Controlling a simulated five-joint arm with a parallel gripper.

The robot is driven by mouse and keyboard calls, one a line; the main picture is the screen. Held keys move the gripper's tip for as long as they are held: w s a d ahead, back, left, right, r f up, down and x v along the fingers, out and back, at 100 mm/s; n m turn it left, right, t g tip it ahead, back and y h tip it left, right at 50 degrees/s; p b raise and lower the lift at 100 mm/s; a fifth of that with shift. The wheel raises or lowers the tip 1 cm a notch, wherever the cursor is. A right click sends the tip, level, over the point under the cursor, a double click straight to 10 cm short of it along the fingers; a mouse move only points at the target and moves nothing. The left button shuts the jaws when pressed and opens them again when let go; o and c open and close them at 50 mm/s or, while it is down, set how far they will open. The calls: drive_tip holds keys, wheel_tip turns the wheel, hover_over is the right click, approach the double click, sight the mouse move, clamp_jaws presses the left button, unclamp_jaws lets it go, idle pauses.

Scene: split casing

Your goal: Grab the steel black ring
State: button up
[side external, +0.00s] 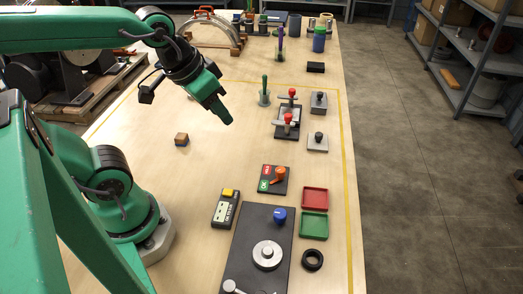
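A small black ring (312,260) lies flat on the wooden table near the front right, just in front of the green tray. Its hole shows as a dark centre. My gripper (226,119) is in the air over the back middle of the table, far behind and left of the ring. Its end points down and to the right, and nothing shows held at its tip. The fingers are too small to tell open from shut.
A dark plate with a silver disc (267,254) and blue knob lies left of the ring. A green tray (313,226) and a red tray (314,198) lie behind it. Red-knobbed clamps (288,118) and grey blocks stand farther back. The table's right edge is close.

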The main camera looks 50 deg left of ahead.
drive_tip(key=w+d+f+g, duration=0.2)
drive_tip(key=w+d+f, duration=0.1)
drive_tip(key=d, duration=0.3)
drive_tip(key=w+d+f+g, duration=0.1)
drive_tip(key=w+d+f, duration=0.2)
drive_tip(key=d, duration=0.3)
drive_tip(key=n+g, duration=0.2)
hover_over(306, 253)
wheel_tip(306, 253, down, 10)
drive_tip(key=shift+s+f, duration=0.15)
drive_tip(key=shift+f, duration=1.35)
drive_tip(key=shift+f, duration=2.6)
clamp_jaws()
